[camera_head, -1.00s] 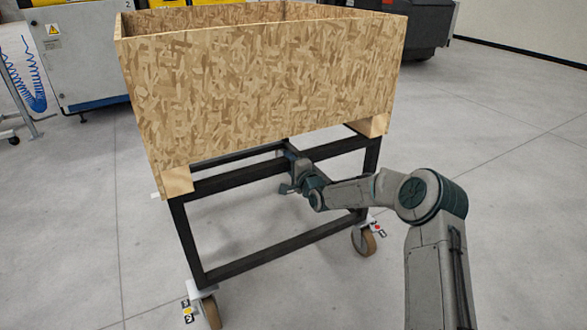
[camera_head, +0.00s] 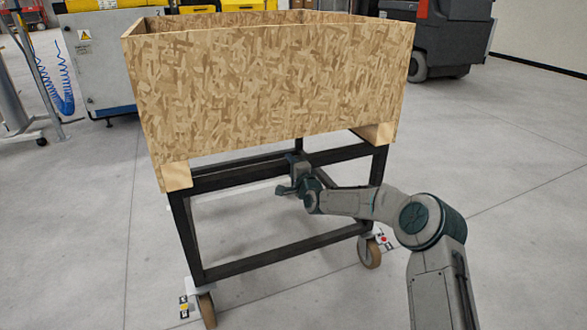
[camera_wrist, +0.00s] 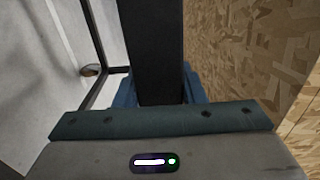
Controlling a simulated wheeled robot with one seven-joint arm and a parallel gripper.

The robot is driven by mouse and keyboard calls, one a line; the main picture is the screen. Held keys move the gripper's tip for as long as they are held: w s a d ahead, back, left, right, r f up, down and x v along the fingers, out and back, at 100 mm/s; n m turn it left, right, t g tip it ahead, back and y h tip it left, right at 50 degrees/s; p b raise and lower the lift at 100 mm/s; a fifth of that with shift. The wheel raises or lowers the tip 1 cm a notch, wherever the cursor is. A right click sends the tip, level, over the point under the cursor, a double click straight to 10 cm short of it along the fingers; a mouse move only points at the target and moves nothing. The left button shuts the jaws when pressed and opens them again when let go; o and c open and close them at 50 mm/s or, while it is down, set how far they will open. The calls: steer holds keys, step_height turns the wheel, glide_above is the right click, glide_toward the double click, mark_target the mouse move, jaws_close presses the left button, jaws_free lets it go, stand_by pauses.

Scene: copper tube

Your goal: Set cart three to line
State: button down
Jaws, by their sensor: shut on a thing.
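The cart is a large chipboard box (camera_head: 270,90) on a black metal frame (camera_head: 275,258) with brown caster wheels (camera_head: 369,252). It stands in front of me on the grey floor. My gripper (camera_head: 298,180) is at the upper crossbar on the near side, under the box. In the wrist view my gripper (camera_wrist: 155,92) is shut around a black bar (camera_wrist: 155,45), with the chipboard wall (camera_wrist: 240,50) to the right of the bar. The fingertips are partly hidden by the bar. I see no number on the cart.
A blue-white machine (camera_head: 100,60) with yellow parts stands behind the cart at the left, with a blue coiled hose near it. A dark vehicle (camera_head: 437,40) stands at the back right. The floor (camera_head: 490,150) to the right is clear.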

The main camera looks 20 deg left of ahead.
steer(key=shift+w+d, duration=0.1)
steer(key=shift+w, duration=0.2)
steer(key=c, duration=0.9)
jaws_free()
steer(key=shift+d, duration=0.1)
steer(key=shift+s+a, duration=0.1)
steer(key=shift+a, duration=0.15)
steer(key=p+v, duration=0.3)
steer(key=v, duration=1)
steer(key=shift+s+d, duration=0.25)
steer(key=shift+d, duration=0.05)
steer(key=shift+r+p, duration=0.1)
steer(key=shift+p, duration=0.2)
